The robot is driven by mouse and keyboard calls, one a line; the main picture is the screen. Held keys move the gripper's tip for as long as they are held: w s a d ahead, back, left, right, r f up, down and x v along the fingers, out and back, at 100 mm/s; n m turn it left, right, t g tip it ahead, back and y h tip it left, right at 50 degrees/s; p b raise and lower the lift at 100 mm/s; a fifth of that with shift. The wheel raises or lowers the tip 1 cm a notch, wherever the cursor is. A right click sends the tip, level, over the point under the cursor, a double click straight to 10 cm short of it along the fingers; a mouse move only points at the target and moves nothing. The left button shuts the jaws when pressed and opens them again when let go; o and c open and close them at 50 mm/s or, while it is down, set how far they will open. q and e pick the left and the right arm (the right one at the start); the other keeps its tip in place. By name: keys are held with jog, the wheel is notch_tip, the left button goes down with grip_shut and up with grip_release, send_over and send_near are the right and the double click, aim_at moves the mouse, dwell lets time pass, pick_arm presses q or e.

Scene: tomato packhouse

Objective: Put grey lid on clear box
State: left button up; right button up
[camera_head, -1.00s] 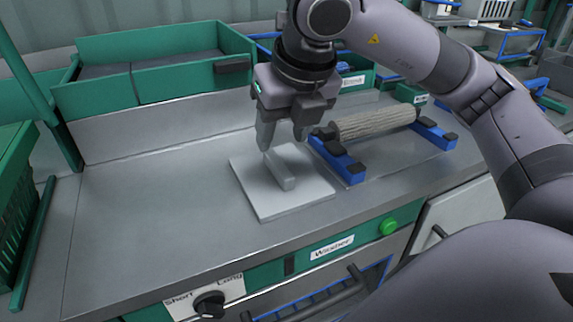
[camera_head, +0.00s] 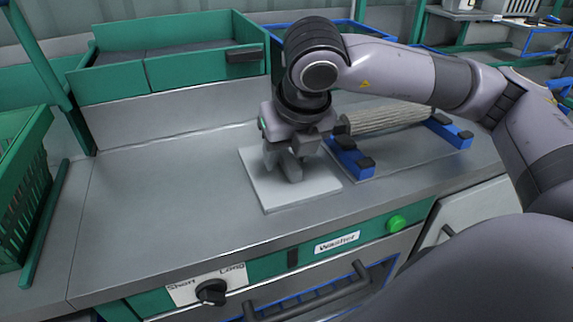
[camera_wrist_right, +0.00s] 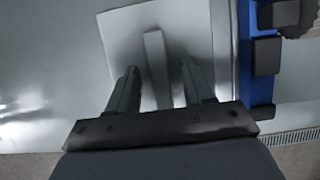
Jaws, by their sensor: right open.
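The grey lid (camera_head: 312,187) is a flat square plate with a raised bar handle, lying on the metal counter. The lid (camera_wrist_right: 196,22) and its handle (camera_wrist_right: 154,62) also show in the right wrist view. My right gripper (camera_head: 287,172) is over the lid, pointing down. In the right wrist view my right gripper (camera_wrist_right: 158,76) is open, with one finger on each side of the handle and a gap on both sides. I see no clear box. My left gripper is not in view.
A ribbed roller (camera_head: 388,119) on blue supports (camera_head: 351,158) stands right of the lid. Green bins (camera_head: 205,70) stand behind, and a green crate (camera_head: 22,190) is at the left. The counter (camera_head: 165,190) left of the lid is clear.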

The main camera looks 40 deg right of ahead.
aim_at(288, 157)
grip_shut()
jog(key=shift+r, duration=0.15)
notch_tip(288, 157, up, 20)
jog(key=p, duration=0.4)
